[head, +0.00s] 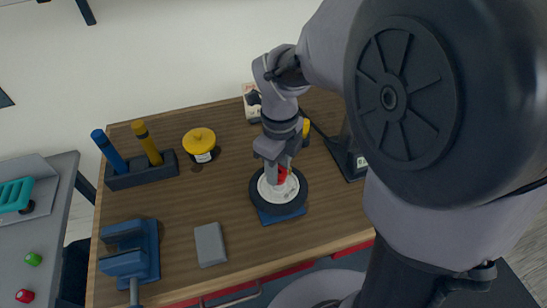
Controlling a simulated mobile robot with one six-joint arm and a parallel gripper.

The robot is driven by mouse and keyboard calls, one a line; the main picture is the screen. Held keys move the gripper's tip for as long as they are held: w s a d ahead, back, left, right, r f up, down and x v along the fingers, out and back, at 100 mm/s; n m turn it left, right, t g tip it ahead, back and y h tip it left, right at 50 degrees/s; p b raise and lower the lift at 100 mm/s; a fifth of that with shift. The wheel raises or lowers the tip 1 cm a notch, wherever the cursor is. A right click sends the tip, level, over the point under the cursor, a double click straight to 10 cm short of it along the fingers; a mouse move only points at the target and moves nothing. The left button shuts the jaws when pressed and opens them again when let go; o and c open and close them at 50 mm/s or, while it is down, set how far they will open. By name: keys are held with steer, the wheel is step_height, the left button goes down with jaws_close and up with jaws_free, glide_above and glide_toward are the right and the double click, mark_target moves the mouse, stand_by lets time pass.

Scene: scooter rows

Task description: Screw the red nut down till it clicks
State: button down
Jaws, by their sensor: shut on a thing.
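The red nut (282,175) is partly visible at the middle of a wheel (290,197) with a pale hub and dark tyre. The wheel lies flat on a blue base (283,217) on the wooden workbench. My gripper (277,170) points down over the hub and is shut on the red nut. The fingers and wrist hide part of the nut, so its height on the thread cannot be told.
A blue vise (130,258), a grey block (210,244) and a dark holder (142,171) with blue and yellow handles stand to the left. A yellow-topped container (200,142) is behind. A dark stand (348,158) is close on the right. Bare bench lies left of the wheel.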

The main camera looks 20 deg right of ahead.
mark_target(279, 174)
steer(key=shift+m+b, duration=0.45)
steer(key=shift+m, duration=0.65)
steer(key=c, duration=0.8)
jaws_free()
steer(key=shift+c, duration=0.2)
step_height(279, 174, up, 18)
steer(key=p, duration=0.7)
steer(key=shift+f, duration=0.25)
